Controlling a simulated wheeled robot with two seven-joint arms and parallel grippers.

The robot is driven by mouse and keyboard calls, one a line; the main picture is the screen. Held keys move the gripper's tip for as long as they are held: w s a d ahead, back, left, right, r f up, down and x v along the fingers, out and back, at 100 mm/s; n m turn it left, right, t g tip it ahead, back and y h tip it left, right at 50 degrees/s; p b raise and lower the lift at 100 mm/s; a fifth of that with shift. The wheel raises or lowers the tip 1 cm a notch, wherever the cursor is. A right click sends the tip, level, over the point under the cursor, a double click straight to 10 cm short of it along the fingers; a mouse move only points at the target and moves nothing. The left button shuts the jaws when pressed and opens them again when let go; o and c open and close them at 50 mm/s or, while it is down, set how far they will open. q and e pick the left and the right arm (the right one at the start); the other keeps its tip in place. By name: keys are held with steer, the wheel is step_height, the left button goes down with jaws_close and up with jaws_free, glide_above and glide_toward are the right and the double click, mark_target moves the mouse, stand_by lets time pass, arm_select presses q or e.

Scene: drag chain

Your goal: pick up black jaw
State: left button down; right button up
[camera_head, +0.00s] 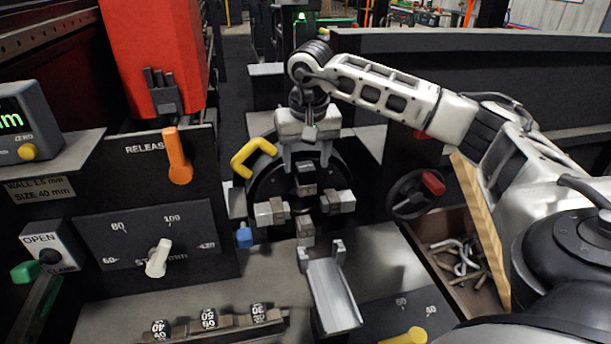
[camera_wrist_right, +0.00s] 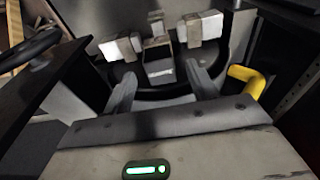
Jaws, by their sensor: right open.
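A round dark chuck (camera_head: 265,197) stands in the middle of the head view, with several block-shaped jaws around its centre. The top one, a black jaw (camera_head: 306,171), is darker than the silver-faced side jaws (camera_head: 270,211). My right gripper (camera_head: 306,164) comes from above, fingers down and spread, just over the black jaw. My left gripper is out of view.
A yellow handle (camera_head: 254,157) sticks out left of the chuck; it also shows in the wrist view (camera_wrist_right: 246,78). A handwheel (camera_head: 414,194) and a wooden bin of metal hooks (camera_head: 465,262) stand right. A metal trough (camera_head: 334,294) lies in front.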

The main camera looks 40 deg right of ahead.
steer(key=shift+f, duration=0.45)
steer(key=c, duration=1.2)
steer(key=shift+o, duration=0.2)
steer(key=shift+w, duration=0.1)
steer(key=shift+r, duration=0.15)
